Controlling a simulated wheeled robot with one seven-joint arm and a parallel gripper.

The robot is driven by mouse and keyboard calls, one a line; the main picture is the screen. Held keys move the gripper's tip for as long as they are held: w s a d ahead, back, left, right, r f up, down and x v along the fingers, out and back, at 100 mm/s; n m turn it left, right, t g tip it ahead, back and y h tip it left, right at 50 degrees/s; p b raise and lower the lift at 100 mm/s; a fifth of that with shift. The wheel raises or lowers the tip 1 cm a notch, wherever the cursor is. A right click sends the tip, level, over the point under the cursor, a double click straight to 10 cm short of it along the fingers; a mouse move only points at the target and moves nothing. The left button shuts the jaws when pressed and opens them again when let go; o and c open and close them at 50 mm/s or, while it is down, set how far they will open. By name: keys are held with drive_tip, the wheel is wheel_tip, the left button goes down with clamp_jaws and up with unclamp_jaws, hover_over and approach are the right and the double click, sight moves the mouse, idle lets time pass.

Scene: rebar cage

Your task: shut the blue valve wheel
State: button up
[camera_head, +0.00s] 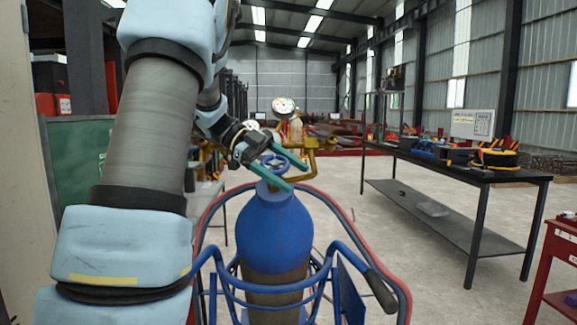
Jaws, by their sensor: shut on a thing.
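The blue valve wheel (274,163) sits on top of a blue gas cylinder (274,225), which stands upright in a blue tubular cart. My gripper (284,171) reaches in from the upper left, and its two green fingers lie on either side of the wheel. The fingers are shut on the wheel. The near finger passes in front of the wheel's lower left side, and the far finger passes behind its right side. Part of the wheel's rim is hidden by the fingers. My arm fills the left of the view.
Pressure gauges (284,106) and brass fittings stand just behind the wheel. Red and blue hoses loop around the cart (318,290). A black workbench (455,166) with tools stands at the right, and a red cabinet (561,265) at the far right. The concrete floor between is mostly clear.

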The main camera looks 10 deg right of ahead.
sight(271, 161)
drive_tip(key=shift+s+f, duration=0.1)
idle(0.3)
drive_tip(key=o, duration=1.2)
drive_tip(key=shift+c, duration=0.2)
drive_tip(key=b+v, duration=0.1)
drive_tip(key=v, duration=0.6)
drive_tip(key=shift+a, duration=0.1)
